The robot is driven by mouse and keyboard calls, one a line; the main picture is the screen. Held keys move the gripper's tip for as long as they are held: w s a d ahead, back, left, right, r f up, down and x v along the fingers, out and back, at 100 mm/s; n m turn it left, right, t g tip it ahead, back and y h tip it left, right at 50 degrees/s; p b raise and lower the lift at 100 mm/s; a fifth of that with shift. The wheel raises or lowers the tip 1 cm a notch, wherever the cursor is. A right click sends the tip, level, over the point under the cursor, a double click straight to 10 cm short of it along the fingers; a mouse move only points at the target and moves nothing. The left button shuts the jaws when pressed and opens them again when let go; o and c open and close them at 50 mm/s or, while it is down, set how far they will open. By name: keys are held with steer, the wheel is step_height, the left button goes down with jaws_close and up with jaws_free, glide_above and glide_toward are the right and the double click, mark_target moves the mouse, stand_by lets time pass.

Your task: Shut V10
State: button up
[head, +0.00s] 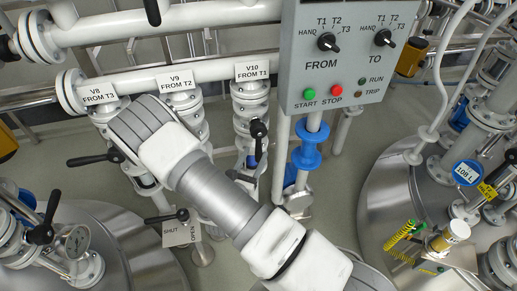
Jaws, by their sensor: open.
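The V10 label (252,71), reading "V10 FROM T1", sits on the top flange of a white vertical pipe branch. Below it is the V10 valve (251,108) with a black lever handle (258,141). The handle points down, roughly along the pipe. My arm crosses the picture from the bottom right to the V8 and V9 branches at the left. The arm is left of and below the V10 handle in the picture, apart from it.
V8 (98,94) and V9 (176,82) branches stand left of V10. V8's lever (93,160) points left. A grey control box (337,62) hangs right of V10, above a blue pipe fitting (306,158). A SHUT/OPEN plate (181,236) is lower left. Steel tanks flank the sides.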

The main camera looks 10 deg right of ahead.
mark_target(257, 151)
steer(key=shift+x, duration=2)
jaws_close()
